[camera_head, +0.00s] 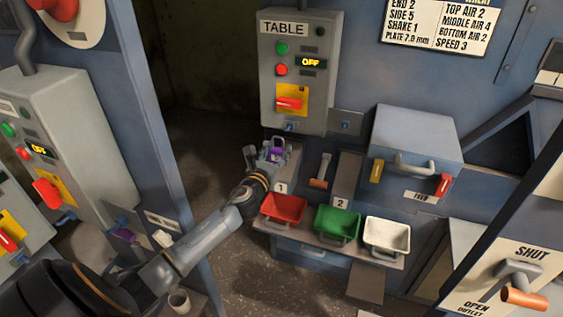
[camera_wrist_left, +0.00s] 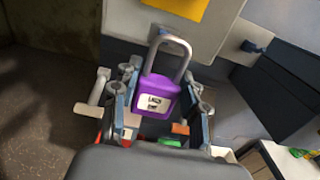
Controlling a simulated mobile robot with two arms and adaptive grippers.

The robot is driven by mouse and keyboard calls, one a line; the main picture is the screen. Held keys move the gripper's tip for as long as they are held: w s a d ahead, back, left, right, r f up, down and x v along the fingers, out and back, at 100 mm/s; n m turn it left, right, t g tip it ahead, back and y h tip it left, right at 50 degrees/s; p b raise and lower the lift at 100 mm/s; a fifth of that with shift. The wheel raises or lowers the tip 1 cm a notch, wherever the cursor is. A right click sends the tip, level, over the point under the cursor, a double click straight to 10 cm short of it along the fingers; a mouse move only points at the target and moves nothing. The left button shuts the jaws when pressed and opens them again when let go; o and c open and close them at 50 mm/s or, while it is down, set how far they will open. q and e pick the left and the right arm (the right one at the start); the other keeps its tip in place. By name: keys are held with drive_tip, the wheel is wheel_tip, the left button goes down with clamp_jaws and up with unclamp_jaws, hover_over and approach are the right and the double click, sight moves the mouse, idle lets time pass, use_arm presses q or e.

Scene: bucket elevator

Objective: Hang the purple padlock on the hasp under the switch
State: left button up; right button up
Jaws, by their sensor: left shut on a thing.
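The purple padlock (camera_head: 276,154) is between the fingers of my left gripper (camera_head: 274,148), which is shut on it. In the left wrist view the padlock (camera_wrist_left: 158,98) shows a white label, and its metal shackle points up toward the panel. The grey TABLE box (camera_head: 297,75) carries a red switch (camera_head: 291,103) on a yellow plate, with a small blue hasp (camera_head: 291,126) under it. The padlock is just below and left of this hasp in the head view. I cannot tell whether the shackle touches the hasp. My right gripper is not in view.
Red (camera_head: 284,208), green (camera_head: 337,222) and white (camera_head: 387,234) bins stand on a shelf below. Another small blue fitting (camera_head: 345,125) is on a plate to the right.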

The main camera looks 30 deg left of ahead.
use_arm(q)
drive_tip(key=shift+w+a, duration=0.2)
drive_tip(key=shift+w, duration=0.45)
drive_tip(key=shift+b+x, duration=0.55)
drive_tip(key=shift+x, duration=1.35)
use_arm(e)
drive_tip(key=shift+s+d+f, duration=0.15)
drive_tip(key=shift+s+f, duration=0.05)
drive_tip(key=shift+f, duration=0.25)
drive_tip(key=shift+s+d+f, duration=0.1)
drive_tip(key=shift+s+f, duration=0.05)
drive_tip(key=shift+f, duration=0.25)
use_arm(q)
drive_tip(key=shift+r, duration=0.2)
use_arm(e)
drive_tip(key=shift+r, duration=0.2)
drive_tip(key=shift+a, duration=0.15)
use_arm(q)
drive_tip(key=shift+w, duration=0.15)
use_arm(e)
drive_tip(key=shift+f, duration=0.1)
